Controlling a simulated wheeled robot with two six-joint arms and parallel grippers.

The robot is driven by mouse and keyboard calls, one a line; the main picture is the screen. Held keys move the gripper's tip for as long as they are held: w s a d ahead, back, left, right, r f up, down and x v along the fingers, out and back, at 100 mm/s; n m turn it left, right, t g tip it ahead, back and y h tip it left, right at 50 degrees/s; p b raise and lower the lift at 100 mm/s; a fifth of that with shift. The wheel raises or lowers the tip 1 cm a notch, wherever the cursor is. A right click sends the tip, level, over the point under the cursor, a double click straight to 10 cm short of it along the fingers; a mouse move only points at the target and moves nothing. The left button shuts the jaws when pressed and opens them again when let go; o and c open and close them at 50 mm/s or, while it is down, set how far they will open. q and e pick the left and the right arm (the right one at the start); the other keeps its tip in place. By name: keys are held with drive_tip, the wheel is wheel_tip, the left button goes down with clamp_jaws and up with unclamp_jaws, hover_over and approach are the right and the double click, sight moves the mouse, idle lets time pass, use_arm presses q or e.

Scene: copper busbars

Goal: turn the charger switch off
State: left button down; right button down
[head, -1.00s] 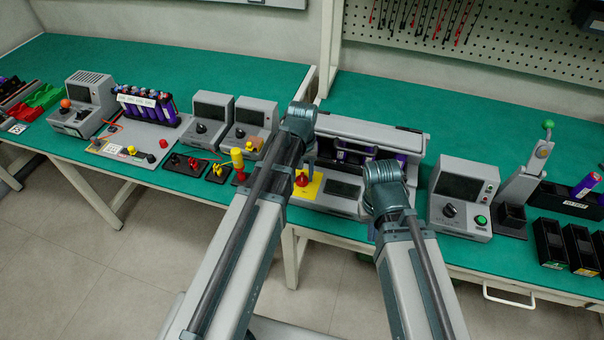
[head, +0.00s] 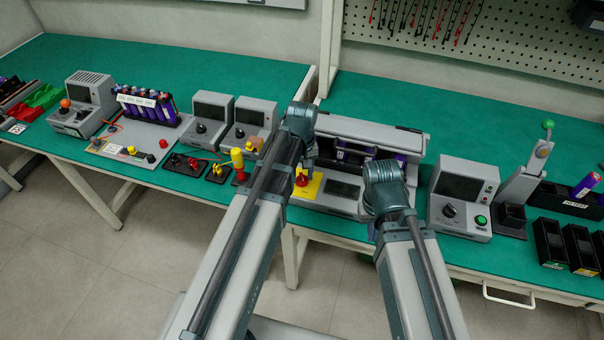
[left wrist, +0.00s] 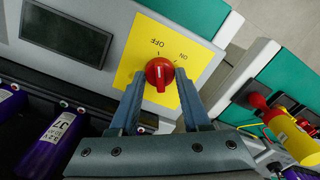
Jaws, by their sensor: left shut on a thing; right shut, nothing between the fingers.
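The charger switch is a red knob (left wrist: 159,73) on a yellow plate (left wrist: 140,55) marked OFF and ON. In the left wrist view its ridge runs roughly up and down, about in line with OFF; its exact setting is hard to tell. The red knob (head: 302,180) also shows in the head view, on the front of the grey charger (head: 325,203). My left gripper (left wrist: 160,98) is shut on the knob, one finger on each side. My right arm is in front of the charger's right part; its fingers are hidden.
Purple cells (head: 350,156) sit in the charger behind the switch. A grey unit with a green button (head: 481,220) stands to the right. A yellow-handled tool (head: 237,160) and a grey box (head: 255,118) stand close on the left.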

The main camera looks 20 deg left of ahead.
sight(302, 176)
use_arm(q)
drive_tip(key=shift+c, duration=1.8)
unclamp_jaws()
wheel_tip(302, 176, up, 14)
drive_tip(key=p, duration=1.4)
drive_tip(key=shift+f, duration=0.1)
drive_tip(key=s+d+m+y, duration=0.1)
drive_tip(key=s+d+m, duration=0.8)
drive_tip(key=s, duration=0.5)
drive_tip(key=shift+s+d+m, duration=0.2)
drive_tip(key=shift+d+m, duration=0.1)
drive_tip(key=shift+d, duration=0.45)
